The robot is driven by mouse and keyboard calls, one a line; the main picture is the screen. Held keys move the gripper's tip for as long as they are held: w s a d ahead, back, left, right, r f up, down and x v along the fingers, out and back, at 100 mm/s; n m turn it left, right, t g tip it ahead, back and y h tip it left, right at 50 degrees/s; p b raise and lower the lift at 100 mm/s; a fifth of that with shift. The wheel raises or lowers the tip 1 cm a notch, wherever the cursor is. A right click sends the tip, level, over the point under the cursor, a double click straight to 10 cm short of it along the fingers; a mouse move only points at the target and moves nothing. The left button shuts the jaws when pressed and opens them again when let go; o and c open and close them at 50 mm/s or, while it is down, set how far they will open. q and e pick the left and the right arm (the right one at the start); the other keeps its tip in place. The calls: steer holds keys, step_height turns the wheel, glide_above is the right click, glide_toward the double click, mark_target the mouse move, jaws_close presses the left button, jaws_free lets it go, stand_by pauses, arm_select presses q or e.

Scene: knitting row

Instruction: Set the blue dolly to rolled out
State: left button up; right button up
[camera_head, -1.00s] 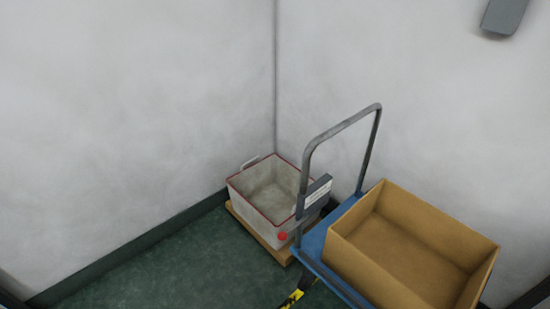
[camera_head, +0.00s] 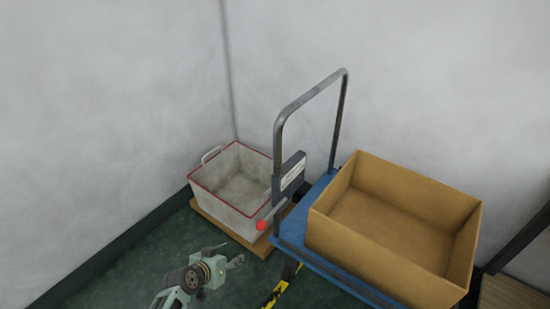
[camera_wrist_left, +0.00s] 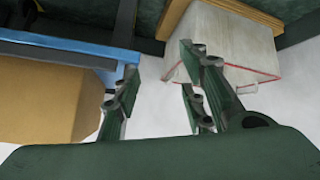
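The blue dolly (camera_head: 318,207) stands near the room corner with an upright grey push handle (camera_head: 279,150) at its left end. A large open cardboard box (camera_head: 390,262) rests on its deck. A small dark label plate (camera_head: 290,178) is on the handle and a red knob (camera_head: 262,225) sits low beside it. My left gripper (camera_head: 236,262) is over the floor in front of the dolly's handle end, apart from it. In the left wrist view my left gripper (camera_wrist_left: 158,75) has its fingers spread and nothing between them; the dolly's blue edge (camera_wrist_left: 60,50) shows at left. My right gripper is out of view.
A white bin with red rim (camera_head: 225,205) sits on a wooden base (camera_head: 215,226) left of the dolly, close to the handle. Yellow-black floor tape (camera_head: 276,292) lies by the dolly. A shelf (camera_head: 510,295) stands at right. Green floor is clear at lower left.

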mark_target(274, 149)
arm_select(q)
steer(key=w+d+r+m+t+h+b, duration=0.1)
steer(key=w+d+r+h+b, duration=0.1)
steer(key=w+r, duration=0.4)
steer(key=w+d+r+m+t+h+b, duration=0.1)
steer(key=w+d+r+t+b, duration=0.15)
steer(key=r, duration=0.55)
steer(key=d+r+m+h+b, duration=0.1)
steer(key=r+h, duration=0.1)
steer(key=r, duration=0.4)
steer(key=d+r+m+h, duration=0.2)
steer(key=r, duration=0.5)
steer(key=w+d+r+m+h+b, duration=0.1)
steer(key=d+r+m, duration=0.1)
steer(key=r, duration=0.5)
steer(key=shift+d+r+h+b, duration=0.2)
steer(key=shift+r+h+b, duration=0.1)
steer(key=shift+h, duration=0.1)
steer(key=x, duration=0.7)
steer(key=shift+w+f, duration=0.15)
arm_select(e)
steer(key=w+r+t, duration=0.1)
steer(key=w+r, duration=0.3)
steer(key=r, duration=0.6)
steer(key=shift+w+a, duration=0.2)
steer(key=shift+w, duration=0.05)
arm_select(q)
jaws_close()
